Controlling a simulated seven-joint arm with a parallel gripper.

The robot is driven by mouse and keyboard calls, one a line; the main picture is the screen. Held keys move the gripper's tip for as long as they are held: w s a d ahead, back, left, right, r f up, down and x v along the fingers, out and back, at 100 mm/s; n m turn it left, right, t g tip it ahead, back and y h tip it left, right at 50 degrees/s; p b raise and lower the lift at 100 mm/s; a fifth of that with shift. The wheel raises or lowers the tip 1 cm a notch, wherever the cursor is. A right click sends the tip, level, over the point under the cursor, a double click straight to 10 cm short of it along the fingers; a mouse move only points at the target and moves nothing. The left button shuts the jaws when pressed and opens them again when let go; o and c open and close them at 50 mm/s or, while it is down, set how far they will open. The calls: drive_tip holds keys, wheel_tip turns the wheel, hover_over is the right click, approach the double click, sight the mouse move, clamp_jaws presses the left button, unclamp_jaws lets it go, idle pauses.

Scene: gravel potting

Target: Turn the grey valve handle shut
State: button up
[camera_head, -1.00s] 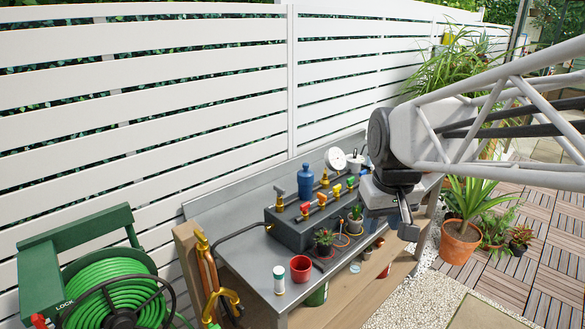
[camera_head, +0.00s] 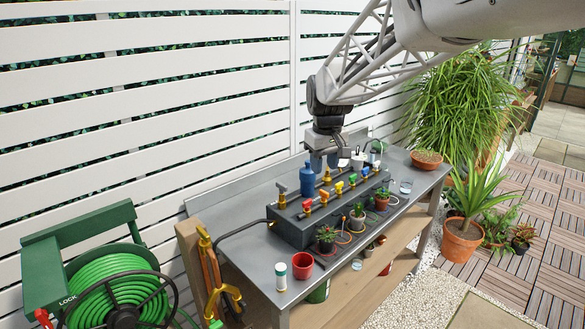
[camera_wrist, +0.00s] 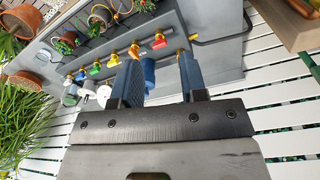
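The grey valve handle (camera_head: 280,190) stands on a brass fitting at the left end of the dark manifold box (camera_head: 290,235) on the bench. It sticks up and is tilted. My gripper (camera_head: 324,162) is above the back of the bench, right of the grey handle and apart from it, just over the blue bottle (camera_head: 307,182). In the wrist view my gripper (camera_wrist: 160,78) is open, with two dark blue fingers spread apart. The blue bottle (camera_wrist: 149,70) shows beyond the gap between them. I cannot make out the grey handle in the wrist view; a finger may hide it.
Red (camera_head: 306,206), orange (camera_head: 323,195), yellow (camera_head: 339,187), green (camera_head: 352,179) and blue (camera_head: 365,171) handles line the manifold. Small potted plants (camera_head: 326,237) stand before it. A red cup (camera_head: 302,264) and white-and-green canister (camera_head: 281,276) sit at the front left.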

sight(281, 184)
drive_tip(key=w+a+f+n, duration=0.1)
drive_tip(key=w+a+f, duration=0.1)
drive_tip(key=w+a, duration=0.2)
drive_tip(key=w+a+f+n, duration=0.1)
drive_tip(key=w+a+f, duration=0.2)
drive_tip(key=w, duration=0.4)
drive_tip(key=w+a+f+n+g, duration=0.1)
drive_tip(key=w+a+f, duration=0.2)
drive_tip(key=w+a, duration=0.2)
drive_tip(key=shift+w+a+f, duration=0.15)
drive_tip(key=shift+w+a, duration=0.1)
drive_tip(key=shift+w, duration=0.15)
drive_tip(key=shift+f, duration=0.15)
drive_tip(key=shift+f, duration=3.8)
clamp_jaws()
